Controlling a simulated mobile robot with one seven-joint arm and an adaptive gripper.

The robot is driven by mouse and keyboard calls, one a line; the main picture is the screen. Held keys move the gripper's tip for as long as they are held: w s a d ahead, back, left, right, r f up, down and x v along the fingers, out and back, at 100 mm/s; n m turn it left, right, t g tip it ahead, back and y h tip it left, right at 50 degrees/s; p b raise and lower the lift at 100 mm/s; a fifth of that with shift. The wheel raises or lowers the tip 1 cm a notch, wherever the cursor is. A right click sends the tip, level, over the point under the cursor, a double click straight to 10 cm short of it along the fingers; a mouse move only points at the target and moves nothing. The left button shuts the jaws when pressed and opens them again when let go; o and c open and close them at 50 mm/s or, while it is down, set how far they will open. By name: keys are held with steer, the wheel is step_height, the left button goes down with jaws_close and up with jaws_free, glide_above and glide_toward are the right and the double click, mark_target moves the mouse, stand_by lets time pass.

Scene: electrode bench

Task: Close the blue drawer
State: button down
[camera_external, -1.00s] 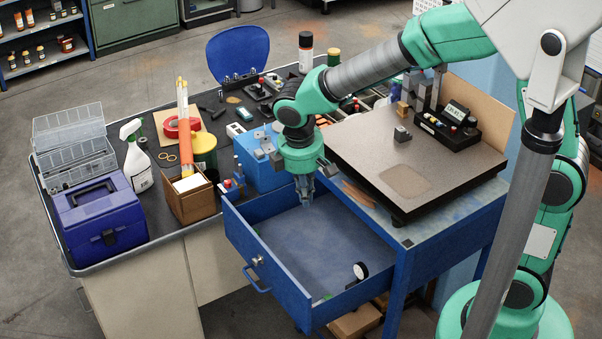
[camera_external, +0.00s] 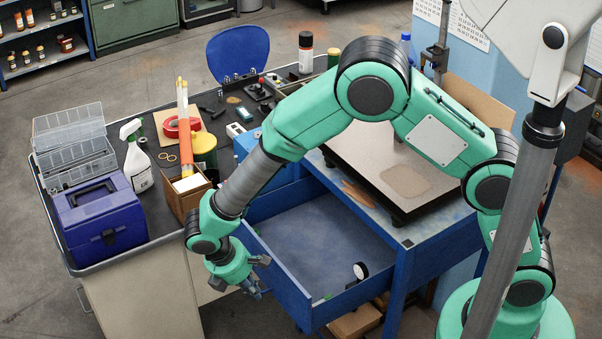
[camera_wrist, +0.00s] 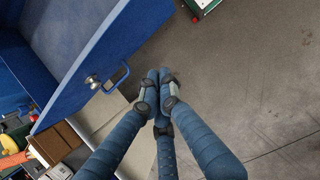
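The blue drawer (camera_external: 330,240) is pulled well out of the blue bench. A round dial gauge (camera_external: 360,270) lies in its near right part. My gripper (camera_external: 254,291) is outside the drawer, in front of its front panel, pointing down, and covers the handle in the external view. In the wrist view the drawer's front panel (camera_wrist: 125,38) shows at upper left, with its handle (camera_wrist: 117,78) and a round metal lock (camera_wrist: 92,80). My gripper's fingers (camera_wrist: 161,82) are drawn together and empty, to the right of the handle; I see no clear contact.
A stone plate (camera_external: 400,170) sits on the blue bench above the drawer. Floor before the drawer (camera_wrist: 255,85) is largely clear.

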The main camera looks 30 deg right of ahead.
steer(key=shift+f, duration=0.1)
stand_by(0.3)
steer(key=d+f+b, duration=0.2)
steer(key=d+f, duration=0.5)
steer(key=f, duration=0.2)
steer(key=shift+d+f, duration=0.15)
steer(key=shift+d, duration=0.2)
steer(key=shift+d, duration=0.2)
stand_by(0.4)
steer(key=d, duration=2.9)
steer(key=shift+d+p, duration=0.1)
steer(key=shift+p, duration=0.2)
